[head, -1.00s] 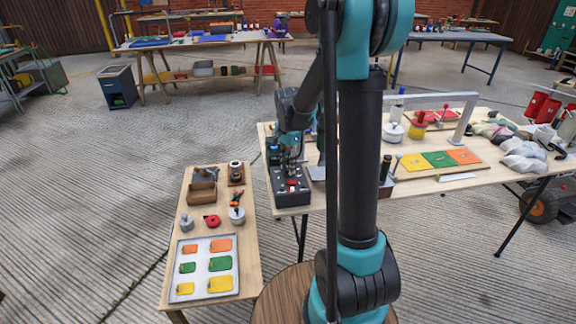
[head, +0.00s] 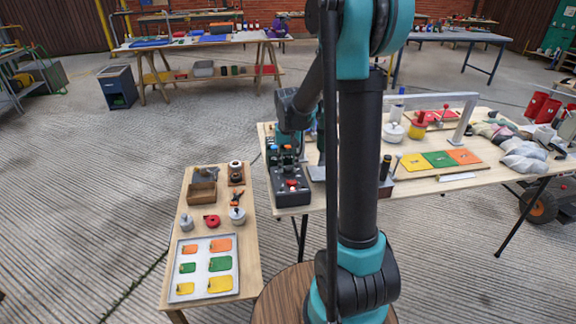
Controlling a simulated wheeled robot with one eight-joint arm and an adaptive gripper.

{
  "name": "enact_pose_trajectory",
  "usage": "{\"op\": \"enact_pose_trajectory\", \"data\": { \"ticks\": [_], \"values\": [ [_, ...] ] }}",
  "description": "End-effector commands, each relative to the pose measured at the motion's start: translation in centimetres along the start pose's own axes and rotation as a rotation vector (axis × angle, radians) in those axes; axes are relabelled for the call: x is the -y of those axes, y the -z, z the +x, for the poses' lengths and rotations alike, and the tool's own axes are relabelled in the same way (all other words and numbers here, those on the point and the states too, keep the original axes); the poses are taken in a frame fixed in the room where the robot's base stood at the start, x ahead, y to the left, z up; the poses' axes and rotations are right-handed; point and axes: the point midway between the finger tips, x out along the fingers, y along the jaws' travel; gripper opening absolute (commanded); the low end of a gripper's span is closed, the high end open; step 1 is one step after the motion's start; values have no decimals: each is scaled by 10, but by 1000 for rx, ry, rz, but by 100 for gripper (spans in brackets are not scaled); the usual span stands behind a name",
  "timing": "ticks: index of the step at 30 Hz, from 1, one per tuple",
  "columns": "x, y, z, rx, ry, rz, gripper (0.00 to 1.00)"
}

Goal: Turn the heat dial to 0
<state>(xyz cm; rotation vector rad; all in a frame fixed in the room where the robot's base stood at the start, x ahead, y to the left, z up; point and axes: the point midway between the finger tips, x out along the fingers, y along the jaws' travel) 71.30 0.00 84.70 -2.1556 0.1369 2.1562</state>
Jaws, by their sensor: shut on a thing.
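A dark control box (head: 290,196) with a red button (head: 292,184) and several small controls stands at the left front corner of the long wooden table. Its heat dial cannot be told apart from the other controls, and no dial reading is legible. My gripper (head: 286,152) points down at the rear part of the box, below my teal and black arm. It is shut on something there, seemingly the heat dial. The fingertips and the held part are small and partly hidden.
The long table (head: 420,185) carries coloured mats and a grey arch (head: 465,118) to the right. Floor left of the side table is clear.

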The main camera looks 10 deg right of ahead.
Motion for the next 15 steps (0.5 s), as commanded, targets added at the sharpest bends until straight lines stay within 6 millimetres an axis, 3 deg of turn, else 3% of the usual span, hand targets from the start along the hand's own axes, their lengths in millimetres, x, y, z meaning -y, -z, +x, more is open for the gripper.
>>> {"op": "enact_pose_trajectory", "data": {
  "ticks": [15],
  "values": [
    [0,1,0,-1,0,-489,0]
  ]
}}
